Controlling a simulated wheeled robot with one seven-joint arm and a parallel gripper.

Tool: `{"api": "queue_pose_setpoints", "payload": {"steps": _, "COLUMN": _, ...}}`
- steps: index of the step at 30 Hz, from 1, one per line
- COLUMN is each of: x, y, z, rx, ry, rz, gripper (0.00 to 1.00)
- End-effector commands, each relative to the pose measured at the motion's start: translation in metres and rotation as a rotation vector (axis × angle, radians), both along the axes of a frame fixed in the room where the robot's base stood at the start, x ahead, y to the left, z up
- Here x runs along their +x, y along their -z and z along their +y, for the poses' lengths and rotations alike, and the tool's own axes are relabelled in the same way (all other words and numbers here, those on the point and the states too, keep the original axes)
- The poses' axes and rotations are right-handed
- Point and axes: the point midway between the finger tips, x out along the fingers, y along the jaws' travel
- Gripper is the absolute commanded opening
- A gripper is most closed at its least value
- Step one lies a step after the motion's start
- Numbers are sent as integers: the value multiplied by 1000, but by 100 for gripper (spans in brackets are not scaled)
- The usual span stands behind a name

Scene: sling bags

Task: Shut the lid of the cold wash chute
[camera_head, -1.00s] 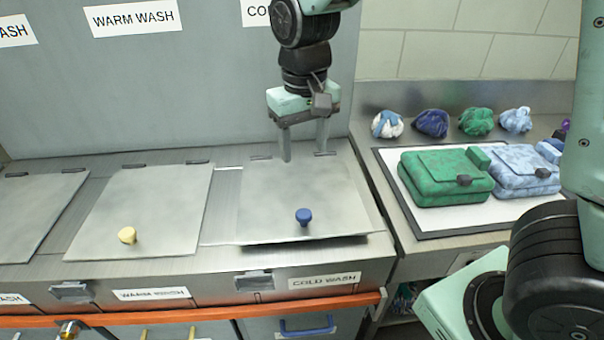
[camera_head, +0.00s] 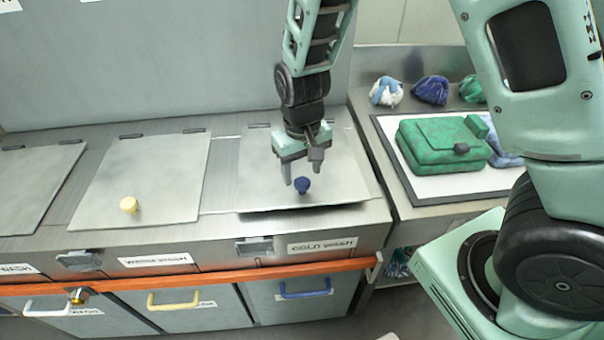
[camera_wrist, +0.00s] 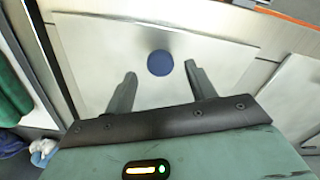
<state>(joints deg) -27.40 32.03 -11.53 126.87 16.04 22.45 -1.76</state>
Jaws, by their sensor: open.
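The cold wash chute lid (camera_head: 345,184) is a flat grey metal panel hinged at the back, with a blue knob (camera_head: 302,186) near its front edge. A thin dark gap shows under its front edge, so it looks slightly raised. The COLD WASH label (camera_head: 322,246) is on the front below it. My gripper (camera_head: 300,177) is open and empty just above the lid, its fingertips close to the knob. In the wrist view the knob (camera_wrist: 160,63) shows between and just beyond the fingertips, over the lid (camera_wrist: 100,50). Contact cannot be told.
The warm wash lid (camera_head: 160,180) with a yellow knob lies flat to the left. An orange rail (camera_head: 200,282) runs along the front. On the right, a tray (camera_head: 440,192) holds a green bag (camera_head: 435,147) and a partly hidden blue one, with rolled cloth bundles (camera_head: 431,90) behind.

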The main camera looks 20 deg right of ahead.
Motion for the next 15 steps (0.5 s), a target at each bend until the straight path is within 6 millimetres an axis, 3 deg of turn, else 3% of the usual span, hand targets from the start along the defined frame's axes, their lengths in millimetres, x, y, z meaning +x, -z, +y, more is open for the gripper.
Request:
{"api": "queue_pose_setpoints", "payload": {"steps": 6, "x": 0, "y": 20, "z": 0, "rx": 0, "ry": 1, "rz": 0, "gripper": 56}}
{"api": "queue_pose_setpoints", "payload": {"steps": 15, "x": 0, "y": 22, "z": 0, "rx": 1, "ry": 0, "rz": -1, "gripper": 56}}
